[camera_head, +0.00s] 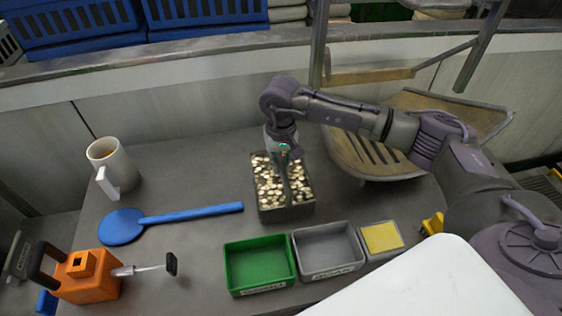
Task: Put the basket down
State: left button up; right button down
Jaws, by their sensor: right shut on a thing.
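The basket (287,214) is a dark, square-sided container filled with pale, coin-like pieces. It is at the middle of the grey table and looks upright. My right gripper (284,168) reaches down over it from the right arm and is shut on it, with the fingers partly hidden among the contents and the basket's middle part. I cannot tell whether the basket's bottom touches the table. My left gripper is not in view.
A green tray (259,290), a grey tray (329,274) and a small tray with a yellow pad (382,238) stand in front. A blue paddle (190,215), a mug (118,168) and an orange tool (92,284) lie left. A chute (372,173) is behind right.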

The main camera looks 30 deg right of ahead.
jog(key=shift+f, duration=0.15)
jog(key=c, duration=1.1)
grip_release()
